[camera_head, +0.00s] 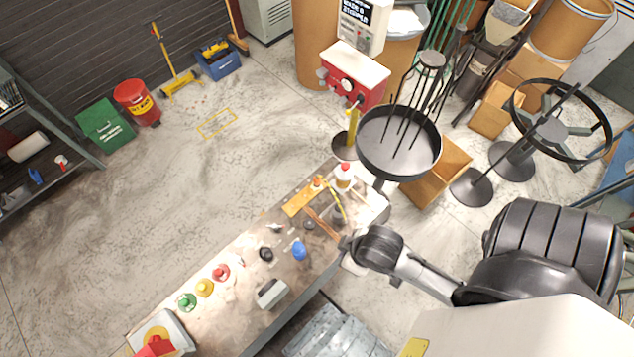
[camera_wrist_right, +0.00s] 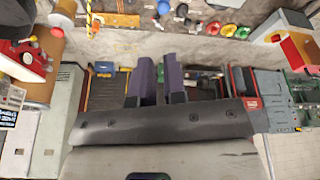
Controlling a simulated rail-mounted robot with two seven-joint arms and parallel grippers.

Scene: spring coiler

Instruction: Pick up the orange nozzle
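A small orange piece (camera_head: 317,182), which looks like the nozzle, sits at the far end of an orange-brown board (camera_head: 297,201) on the workbench (camera_head: 250,262) in the head view. In the right wrist view a small orange piece (camera_wrist_right: 163,7) shows at the top edge; I cannot tell whether it is the same one. My right arm reaches the bench's right edge in the head view, its fingers not clear there. In the right wrist view my right gripper (camera_wrist_right: 160,80) has two dark purple fingers, a narrow empty gap between them. My left gripper is out of view.
A white bottle with a red cap (camera_head: 343,175) stands close to the orange piece. A hammer handle (camera_head: 322,224), a blue item (camera_head: 299,251) and red (camera_head: 221,272), yellow (camera_head: 204,288) and green (camera_head: 187,302) buttons lie along the bench. A round black tray (camera_head: 400,160) stands behind.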

